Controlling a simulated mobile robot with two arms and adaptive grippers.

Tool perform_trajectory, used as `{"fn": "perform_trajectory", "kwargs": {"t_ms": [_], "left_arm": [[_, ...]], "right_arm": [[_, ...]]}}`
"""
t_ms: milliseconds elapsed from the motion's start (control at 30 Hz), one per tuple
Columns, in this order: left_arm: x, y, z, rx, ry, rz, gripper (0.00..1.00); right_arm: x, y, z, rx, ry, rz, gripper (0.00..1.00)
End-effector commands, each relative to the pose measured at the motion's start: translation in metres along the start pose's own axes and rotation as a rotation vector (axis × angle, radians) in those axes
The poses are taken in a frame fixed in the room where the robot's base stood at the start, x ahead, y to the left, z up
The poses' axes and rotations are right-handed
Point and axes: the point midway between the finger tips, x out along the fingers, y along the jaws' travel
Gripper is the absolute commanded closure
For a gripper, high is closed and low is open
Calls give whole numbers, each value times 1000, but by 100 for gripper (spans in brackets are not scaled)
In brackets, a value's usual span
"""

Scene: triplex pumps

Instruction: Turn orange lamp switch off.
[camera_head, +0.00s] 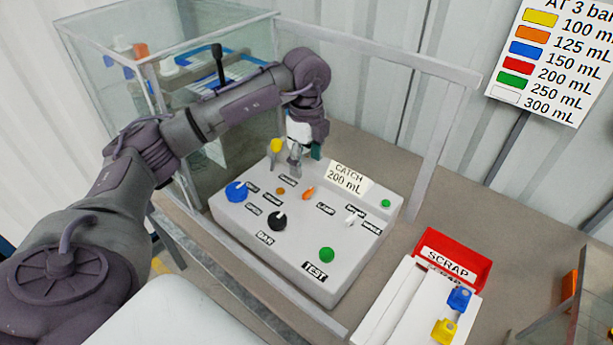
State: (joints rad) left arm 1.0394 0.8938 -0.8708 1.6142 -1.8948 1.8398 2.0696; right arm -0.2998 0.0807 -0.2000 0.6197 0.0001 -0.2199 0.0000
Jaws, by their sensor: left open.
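The control box (318,241) is a pale grey panel on the bench. The orange lamp switch (308,193) is a small tilted lever near the middle of its top, by a label that reads LAMP. My left gripper (295,168) is open over the back edge of the box, behind and slightly left of the orange switch, apart from it. The arm reaches in from the left. Which way the switch counts as off cannot be told. My right gripper is not in view.
Nearby on the box are a yellow knob (277,146), a blue knob (236,191), a black knob (277,221), a white switch (350,220) and a green button (327,255). A CATCH 200 mL sign (346,178) stands behind. A red SCRAP bin (455,262) is at right.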

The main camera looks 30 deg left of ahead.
Motion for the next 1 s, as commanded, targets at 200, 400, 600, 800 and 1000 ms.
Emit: {"fn": "perform_trajectory", "kwargs": {"t_ms": [200,400,600,800,1000], "left_arm": [[-28,0,0,-1,0,-1,35],[-33,0,0,-1,0,0,35],[-33,0,0,-1,0,0,35],[-32,0,0,0,0,0,35],[-32,0,0,0,0,0,35]], "right_arm": [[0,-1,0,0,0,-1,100],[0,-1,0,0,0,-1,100],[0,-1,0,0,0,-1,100],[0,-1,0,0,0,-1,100],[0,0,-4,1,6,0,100]]}}
